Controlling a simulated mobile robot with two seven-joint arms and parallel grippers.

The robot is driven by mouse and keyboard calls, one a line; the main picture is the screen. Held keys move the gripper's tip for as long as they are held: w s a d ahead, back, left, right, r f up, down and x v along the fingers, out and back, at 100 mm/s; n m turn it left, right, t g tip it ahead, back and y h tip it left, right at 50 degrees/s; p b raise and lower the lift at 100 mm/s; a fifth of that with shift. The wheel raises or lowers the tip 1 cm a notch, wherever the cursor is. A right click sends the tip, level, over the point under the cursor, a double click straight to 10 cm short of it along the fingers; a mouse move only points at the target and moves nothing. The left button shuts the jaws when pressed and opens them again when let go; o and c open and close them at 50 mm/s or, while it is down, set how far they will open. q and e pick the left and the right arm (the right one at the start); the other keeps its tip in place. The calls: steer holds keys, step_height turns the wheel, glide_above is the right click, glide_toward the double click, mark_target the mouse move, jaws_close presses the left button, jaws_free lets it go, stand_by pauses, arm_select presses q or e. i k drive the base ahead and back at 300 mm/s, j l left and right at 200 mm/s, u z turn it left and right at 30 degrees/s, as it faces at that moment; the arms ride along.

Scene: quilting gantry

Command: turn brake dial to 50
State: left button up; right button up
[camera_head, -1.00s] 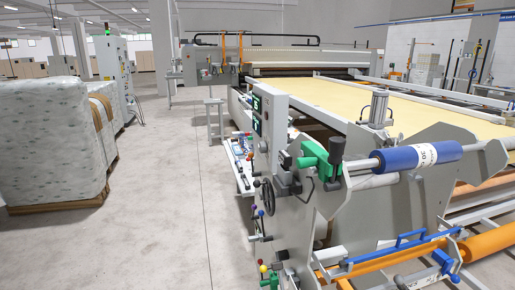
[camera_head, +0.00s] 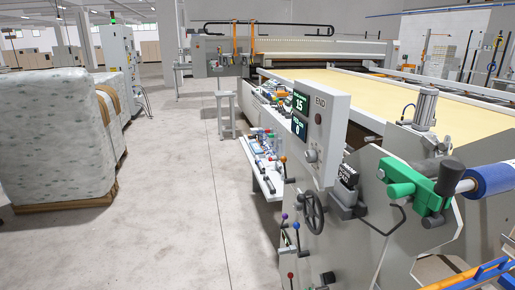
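A grey control box (camera_head: 328,132) stands on the near left end of the quilting machine, with two small green-lit displays on its face. The upper display (camera_head: 300,102) seems to read 15; the lower display (camera_head: 300,127) is too small to read surely. A round grey knob (camera_head: 311,155) sits low on the panel, and a smaller dark round control sits above it. I cannot tell which one is the brake dial, nor read a dial setting. A black handwheel (camera_head: 313,211) is below the box. Neither of my grippers is in view.
A green clamp (camera_head: 420,180) and a blue roller (camera_head: 490,180) stick out at right. Several coloured-ball levers stand by the handwheel. A side shelf (camera_head: 262,165) with small items and a grey stool (camera_head: 226,113) are beyond. Wrapped pallets (camera_head: 55,135) stand left; the middle floor is clear.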

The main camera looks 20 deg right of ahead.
mark_target(311, 156)
steer(key=i+j+u, duration=0.15)
steer(key=i+u, duration=0.15)
steer(key=i, duration=0.25)
steer(key=i+u, duration=0.25)
steer(key=i, duration=0.3)
steer(key=i+j+z, duration=0.15)
steer(key=i+z, duration=0.25)
steer(key=i+j+z, duration=0.4)
steer(key=i, duration=0.15)
steer(key=i+j+z, duration=0.15)
steer(key=z, duration=0.3)
steer(key=i+j+z, duration=0.25)
steer(key=z, duration=0.25)
steer(key=i+j+z, duration=0.15)
steer(key=j+z, duration=0.3)
steer(key=i+j+z, duration=0.15)
steer(key=z, duration=0.3)
steer(key=j, duration=0.05)
